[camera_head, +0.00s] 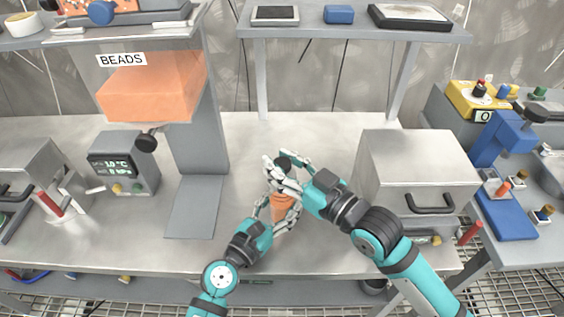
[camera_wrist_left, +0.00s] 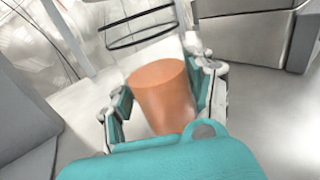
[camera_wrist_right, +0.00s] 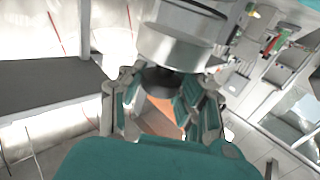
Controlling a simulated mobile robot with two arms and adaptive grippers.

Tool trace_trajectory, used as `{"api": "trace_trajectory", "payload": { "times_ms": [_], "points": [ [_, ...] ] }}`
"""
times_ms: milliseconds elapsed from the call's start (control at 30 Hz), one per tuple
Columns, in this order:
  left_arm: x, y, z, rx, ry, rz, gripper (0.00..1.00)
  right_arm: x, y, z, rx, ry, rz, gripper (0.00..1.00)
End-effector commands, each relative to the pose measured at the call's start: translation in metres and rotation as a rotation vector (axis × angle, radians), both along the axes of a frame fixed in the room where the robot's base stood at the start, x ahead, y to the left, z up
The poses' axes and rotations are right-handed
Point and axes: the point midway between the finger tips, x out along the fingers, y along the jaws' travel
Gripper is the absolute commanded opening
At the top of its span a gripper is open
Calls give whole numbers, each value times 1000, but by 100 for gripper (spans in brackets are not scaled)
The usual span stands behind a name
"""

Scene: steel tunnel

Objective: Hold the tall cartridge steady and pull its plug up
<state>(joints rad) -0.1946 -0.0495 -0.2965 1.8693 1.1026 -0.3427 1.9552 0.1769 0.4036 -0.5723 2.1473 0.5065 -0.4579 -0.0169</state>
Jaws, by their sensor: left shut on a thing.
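The tall cartridge (camera_head: 282,211) is an orange cylinder standing on the grey bench in the head view. My left gripper (camera_head: 279,209) is shut on its sides, low down. The left wrist view shows the cartridge (camera_wrist_left: 164,98) between the two fingers, with a plain flat orange end. The finger contact there is hard to see.
A grey box with a black handle (camera_head: 420,165) stands just right of my right arm. A grey stand with an orange bin labelled BEADS (camera_head: 150,88) and a small display unit (camera_head: 124,165) are to the left. A shelf (camera_head: 350,27) spans above the back. Bench around the cartridge is clear.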

Motion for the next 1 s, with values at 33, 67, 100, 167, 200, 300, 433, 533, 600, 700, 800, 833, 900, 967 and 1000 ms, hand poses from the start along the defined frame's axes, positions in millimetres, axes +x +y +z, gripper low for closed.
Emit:
{"api": "trace_trajectory", "payload": {
  "times_ms": [33, 67, 100, 167, 200, 300, 433, 533, 600, 700, 800, 833, 900, 967, 1000],
  "points": [
    [0, 0, 0, 0, 0, 1, 16, 0, 0, 0, 0, 0, 0, 20],
    [0, 0, 0, 0, 0, 1, 16, 0, 0, 0, 0, 0, 0, 16],
    [0, 0, 0, 0, 0, 1, 16, 0, 0, 0, 0, 0, -1, 10],
    [0, 0, 0, 0, 0, 1, 16, 0, 0, 0, 0, 0, -1, 3],
    [0, 0, 0, 0, 0, 1, 16, 0, 0, 0, 0, 0, -1, 0],
    [0, 1, 0, 0, 0, 1, 16, 0, 0, 0, 0, 0, -1, 0],
    [1, 1, 0, -1, 1, 3, 16, 0, 0, 0, -1, 1, 0, 0],
    [1, 2, 0, -1, 1, 5, 16, 0, 0, 4, -1, -2, 0, 0],
    [1, 2, 0, -1, 1, 6, 16, 0, 0, 12, 1, -5, 1, 0],
    [1, 3, -1, 0, 1, 7, 17, 0, 0, 15, 1, -2, 0, 0],
    [1, 3, -1, -1, 2, 8, 17, 0, 0, 14, 0, -1, 0, 0],
    [1, 3, -1, -1, 2, 8, 17, 0, 0, 14, -1, -1, -1, 0],
    [2, 3, -1, -2, 2, 9, 17, 0, -1, 13, -1, 0, -1, 32],
    [2, 3, -1, -2, 1, 9, 17, 0, -1, 13, -2, 1, -1, 40],
    [1, 3, -1, -2, 1, 8, 17, 0, -1, 13, -2, 1, -1, 45]
  ]
}}
